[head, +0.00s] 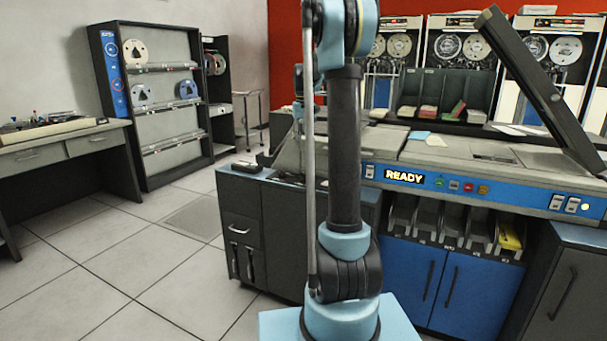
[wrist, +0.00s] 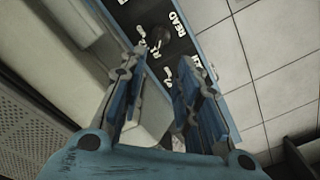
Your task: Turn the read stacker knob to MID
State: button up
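In the wrist view, the dark round read stacker knob (wrist: 160,34) sits on a black panel with a blue border. White lettering, including the word READ (wrist: 178,18), surrounds it; the smaller labels are too blurred to read. I cannot tell which position the knob points to. My gripper (wrist: 162,58) is open, its two fingers spread apart with the knob beyond their tips, roughly between them in the picture. No contact with the knob shows. In the head view, my arm covers the middle, and neither the knob nor the gripper can be made out.
The card machine (head: 480,195) has a lit READY sign (head: 404,177), coloured buttons and a raised dark lid (head: 545,90). Stacker pockets (head: 440,225) lie above blue cabinet doors (head: 465,290). Tiled floor (head: 120,255) is open at left, near a desk (head: 60,150) and a tape rack (head: 165,100).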

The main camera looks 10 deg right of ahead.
aim_at(304, 174)
notch_tip(304, 174, down, 14)
jog(key=shift+r, duration=0.1)
dwell(0.4)
jog(key=shift+c, duration=0.6)
grip_shut()
